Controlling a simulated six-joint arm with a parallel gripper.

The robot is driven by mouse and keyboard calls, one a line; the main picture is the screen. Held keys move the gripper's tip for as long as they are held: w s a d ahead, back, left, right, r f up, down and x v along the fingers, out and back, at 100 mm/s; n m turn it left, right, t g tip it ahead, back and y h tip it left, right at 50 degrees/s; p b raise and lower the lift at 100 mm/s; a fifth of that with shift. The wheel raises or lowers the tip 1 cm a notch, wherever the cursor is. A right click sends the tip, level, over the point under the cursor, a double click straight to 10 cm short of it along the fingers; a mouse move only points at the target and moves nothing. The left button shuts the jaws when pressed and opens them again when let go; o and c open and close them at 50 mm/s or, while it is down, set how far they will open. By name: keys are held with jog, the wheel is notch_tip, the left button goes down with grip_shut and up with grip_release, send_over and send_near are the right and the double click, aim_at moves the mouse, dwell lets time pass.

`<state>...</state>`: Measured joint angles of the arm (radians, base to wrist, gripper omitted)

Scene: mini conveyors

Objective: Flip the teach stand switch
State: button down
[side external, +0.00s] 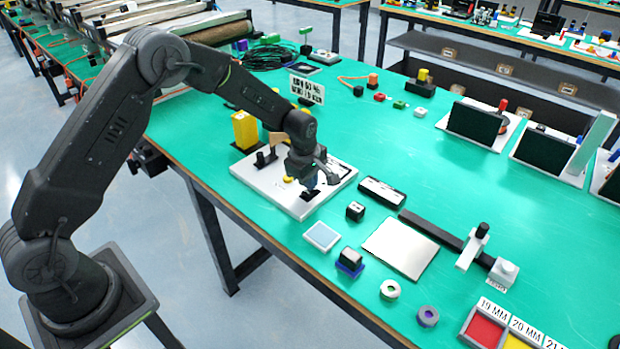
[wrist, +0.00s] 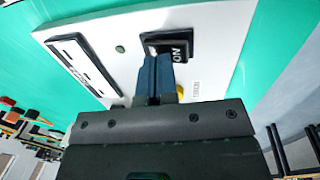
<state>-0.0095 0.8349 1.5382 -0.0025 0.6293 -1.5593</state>
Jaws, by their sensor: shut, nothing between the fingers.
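The teach stand is a white board (side external: 268,192) on the green table, with a yellow block (side external: 244,129) at its back left. Its switch (wrist: 176,46) is a black rocker marked ON, clear in the wrist view. In the side view the switch is mostly hidden by my gripper (side external: 311,189), which points down over the stand's front right part. My gripper (wrist: 156,60) is shut and empty, with its blue-grey fingertips at the near edge of the switch. I cannot tell whether they touch it.
A black-framed label plate (wrist: 82,66) lies beside the switch. Small dark blocks (side external: 355,211), a light square tile (side external: 321,236) and a silver plate (side external: 400,248) lie right of the stand.

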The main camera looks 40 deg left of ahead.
notch_tip(320, 180, up, 14)
jog(key=w, duration=0.3)
jog(key=shift+f, duration=0.15)
jog(key=s+r+m+t, duration=0.2)
jog(key=s+r+m, duration=0.7)
jog(key=s+r, duration=0.6)
jog(key=s+f+m+t, duration=0.2)
jog(key=s+m, duration=0.7)
jog(key=s, duration=1.1)
jog(key=shift+d+f, duration=0.25)
jog(key=shift+f, duration=0.1)
